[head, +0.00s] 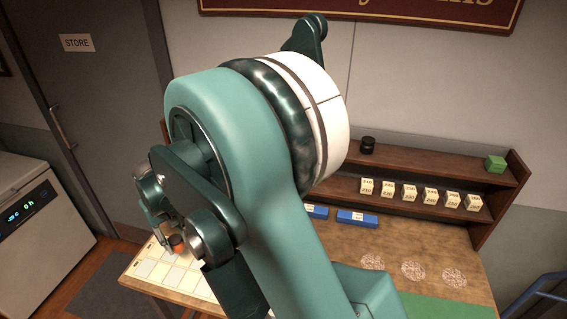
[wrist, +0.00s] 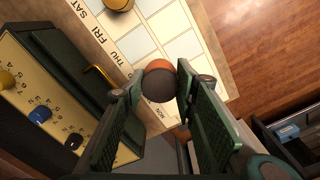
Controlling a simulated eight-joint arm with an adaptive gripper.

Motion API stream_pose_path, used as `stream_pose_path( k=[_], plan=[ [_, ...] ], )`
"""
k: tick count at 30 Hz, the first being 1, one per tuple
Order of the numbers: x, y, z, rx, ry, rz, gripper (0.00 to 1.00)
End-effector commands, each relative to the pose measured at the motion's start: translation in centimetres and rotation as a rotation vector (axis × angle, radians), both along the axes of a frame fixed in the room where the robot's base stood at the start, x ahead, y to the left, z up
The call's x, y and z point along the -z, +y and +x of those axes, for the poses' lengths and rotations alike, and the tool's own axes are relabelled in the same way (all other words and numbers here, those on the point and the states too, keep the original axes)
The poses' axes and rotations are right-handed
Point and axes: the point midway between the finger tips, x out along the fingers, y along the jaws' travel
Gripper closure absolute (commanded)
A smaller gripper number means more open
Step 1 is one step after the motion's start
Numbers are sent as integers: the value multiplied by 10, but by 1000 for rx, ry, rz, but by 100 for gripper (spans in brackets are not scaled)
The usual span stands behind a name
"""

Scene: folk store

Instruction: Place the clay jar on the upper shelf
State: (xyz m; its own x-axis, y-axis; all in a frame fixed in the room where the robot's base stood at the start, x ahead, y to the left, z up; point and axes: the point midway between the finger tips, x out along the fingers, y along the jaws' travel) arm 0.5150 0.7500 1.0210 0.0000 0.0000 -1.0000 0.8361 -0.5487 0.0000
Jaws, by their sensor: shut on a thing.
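A small clay jar (wrist: 158,66), orange-brown with a dark round top, sits between the fingertips of my gripper (wrist: 158,84) in the wrist view. My gripper is shut on it. In the head view the jar (head: 178,249) is at lower left, over the pale day board, partly hidden by my gripper (head: 170,240). I cannot tell whether it touches the board. The upper shelf (head: 430,163) belongs to a dark wooden rack at right, far from my gripper. My arm hides the rack's left end.
The upper shelf bears a dark jar (head: 367,146) and a green block (head: 495,164), with bare room between. Several labelled blocks (head: 409,192) stand on the lower shelf. Blue boxes (head: 357,218) lie on the table. A knobbed panel (wrist: 42,112) is close at left in the wrist view.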

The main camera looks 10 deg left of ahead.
Motion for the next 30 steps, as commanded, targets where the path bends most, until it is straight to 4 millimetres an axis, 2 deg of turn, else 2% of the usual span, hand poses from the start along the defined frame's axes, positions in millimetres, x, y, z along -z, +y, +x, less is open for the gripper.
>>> stream_pose_path(
  k=[5, 11, 17, 30],
  plan=[
    [-9, 0, 0, 0, 0, 0, 85],
    [-41, 0, 0, 0, 0, 0, 85],
    [-97, -1, 0, 0, 0, 0, 85],
    [-237, -1, 0, 0, 0, 0, 85]
  ],
)
